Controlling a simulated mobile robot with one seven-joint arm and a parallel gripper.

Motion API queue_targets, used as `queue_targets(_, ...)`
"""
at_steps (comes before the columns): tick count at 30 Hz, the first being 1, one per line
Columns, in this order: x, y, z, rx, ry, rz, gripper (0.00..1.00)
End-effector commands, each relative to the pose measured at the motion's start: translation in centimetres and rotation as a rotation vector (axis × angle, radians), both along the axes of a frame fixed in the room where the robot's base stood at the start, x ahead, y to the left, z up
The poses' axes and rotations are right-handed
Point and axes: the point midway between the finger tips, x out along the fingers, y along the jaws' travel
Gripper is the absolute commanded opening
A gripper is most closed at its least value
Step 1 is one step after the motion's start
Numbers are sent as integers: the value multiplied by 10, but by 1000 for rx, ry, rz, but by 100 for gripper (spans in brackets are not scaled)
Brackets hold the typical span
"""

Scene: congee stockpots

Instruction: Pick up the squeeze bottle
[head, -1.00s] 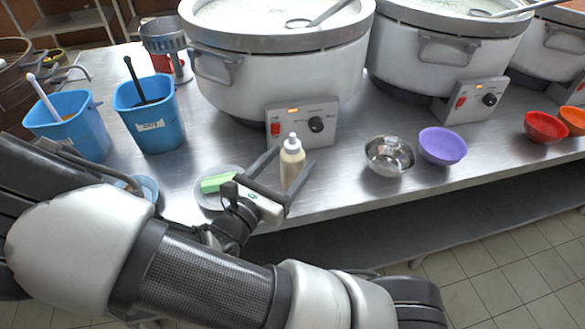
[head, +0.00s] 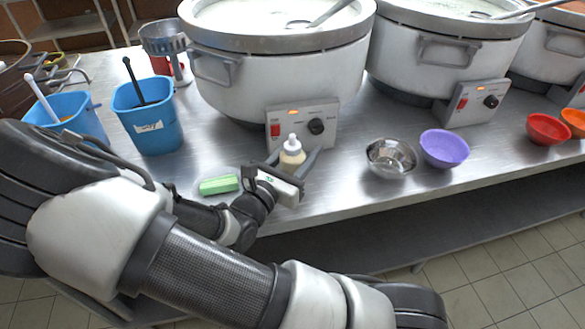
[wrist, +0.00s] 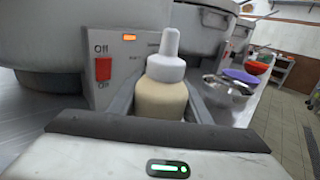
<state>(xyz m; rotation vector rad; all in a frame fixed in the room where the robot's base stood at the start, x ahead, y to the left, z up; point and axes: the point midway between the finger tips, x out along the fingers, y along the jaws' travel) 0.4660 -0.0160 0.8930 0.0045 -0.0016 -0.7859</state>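The squeeze bottle (head: 292,158) has a cream-coloured body and a white nozzle cap. The gripper body hides the bottle's lower part in the head view. In the wrist view the bottle (wrist: 162,95) stands upright between the fingers, its base hidden behind the gripper body.
The large pot (head: 280,75) and its control panel (head: 302,124) are close behind the bottle. A green sponge (head: 219,185) lies to the left. A metal bowl (head: 391,157) and a purple bowl (head: 444,148) stand to the right. Blue buckets (head: 148,120) are at the left.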

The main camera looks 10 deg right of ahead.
Motion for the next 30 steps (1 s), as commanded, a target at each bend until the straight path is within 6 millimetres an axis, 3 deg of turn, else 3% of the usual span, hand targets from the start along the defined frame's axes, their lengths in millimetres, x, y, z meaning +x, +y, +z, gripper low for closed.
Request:
queue_targets(11,0,0,7,1,-1,0,34)
queue_targets(24,0,0,88,2,-2,0,34)
queue_targets(30,6,22,98,-93,74,14,34)
